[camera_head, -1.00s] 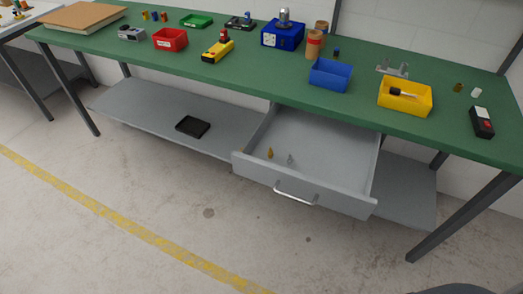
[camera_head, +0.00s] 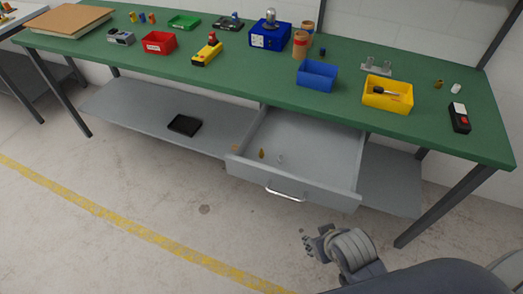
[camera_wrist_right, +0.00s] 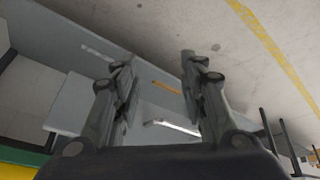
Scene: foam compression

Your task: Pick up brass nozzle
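The brass nozzle looks like the small gold upright piece (camera_head: 262,154) inside the open grey drawer (camera_head: 300,135), near its front left. A small silvery piece (camera_head: 280,158) stands just right of it. My right gripper (camera_head: 309,246) is low in front of the drawer, below its handle, apart from both pieces. In the right wrist view my right gripper (camera_wrist_right: 160,72) has its two fingers spread, with nothing held between them. I cannot clearly make out the nozzle in that view. My left gripper is not in view.
The drawer handle (camera_head: 285,194) faces my arm. The green bench (camera_head: 240,84) above carries a blue bin (camera_head: 317,75), a yellow bin (camera_head: 388,97) and a red bin (camera_head: 159,43). A black tray (camera_head: 184,124) lies on the lower shelf. The floor in front is clear.

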